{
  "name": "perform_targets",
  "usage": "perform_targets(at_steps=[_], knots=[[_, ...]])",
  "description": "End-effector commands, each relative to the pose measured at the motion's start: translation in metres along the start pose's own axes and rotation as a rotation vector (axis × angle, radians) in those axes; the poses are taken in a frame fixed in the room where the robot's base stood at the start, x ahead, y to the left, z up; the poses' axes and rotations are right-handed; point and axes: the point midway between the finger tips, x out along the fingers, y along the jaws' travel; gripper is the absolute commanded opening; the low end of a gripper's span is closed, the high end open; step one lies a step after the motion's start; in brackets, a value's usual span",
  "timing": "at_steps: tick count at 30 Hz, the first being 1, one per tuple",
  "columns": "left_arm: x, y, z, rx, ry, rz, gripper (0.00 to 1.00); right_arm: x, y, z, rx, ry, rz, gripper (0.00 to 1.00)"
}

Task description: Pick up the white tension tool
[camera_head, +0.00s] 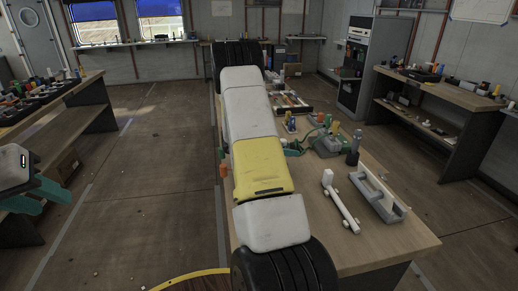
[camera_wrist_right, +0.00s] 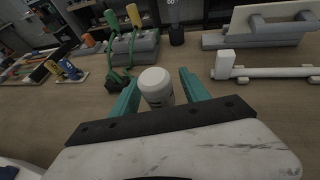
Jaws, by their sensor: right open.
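A long white tool with a block-shaped head (camera_head: 340,203) lies on the wooden bench; it also shows at the right of the right wrist view (camera_wrist_right: 265,72). A white round-topped cylinder (camera_wrist_right: 156,87) stands between the spread teal fingers of my right gripper (camera_wrist_right: 160,92), with small gaps at both sides. Which of these two is the tension tool I cannot tell for sure. My right gripper is open; in the head view my own arm hides it. My left gripper (camera_head: 42,197) is open and empty at the left edge, away from the bench.
A grey-and-white bracket (camera_head: 378,195) lies right of the long white tool. A grey block with green parts (camera_head: 325,145) and a dark upright cylinder (camera_head: 354,150) stand farther back. Loose items crowd the bench's far part. The bench's near right corner (camera_head: 400,240) is clear.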

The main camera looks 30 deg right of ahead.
Motion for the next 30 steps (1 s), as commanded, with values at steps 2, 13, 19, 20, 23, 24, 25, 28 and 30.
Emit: perform_targets(at_steps=[2,13,19,20,23,24,25,28,30], knots=[[0.0,0.0,0.0,0.0,0.0,0.0,0.36,0.001,0.0,0.0,0.0,0.0,0.0,0.54],[0.0,0.0,0.0,0.0,0.0,0.0,0.36,0.0,0.0,0.0,0.0,0.0,0.001,0.05],[0.0,0.0,0.0,0.0,0.0,0.0,0.36,0.0,0.0,0.001,0.001,0.0,0.001,0.0],[0.0,0.0,0.0,0.0,0.0,0.0,0.36,0.0,0.0,0.001,0.001,0.0,0.001,0.0],[0.0,0.0,0.0,0.0,0.0,0.0,0.36,0.0,0.0,0.001,0.001,0.0,0.001,0.0],[0.0,0.0,0.0,0.0,0.0,0.0,0.36,-0.001,0.001,0.002,0.001,0.0,0.001,0.0],[0.0,0.0,0.0,0.0,0.0,0.0,0.36,-0.002,0.001,0.004,0.002,-0.001,0.001,0.0],[0.0,0.0,0.0,0.0,0.0,0.0,0.36,-0.006,0.001,0.016,0.003,-0.001,0.003,0.0],[0.0,0.0,0.0,0.0,0.0,0.0,0.36,-0.011,0.001,0.029,0.005,-0.001,0.003,0.0]])
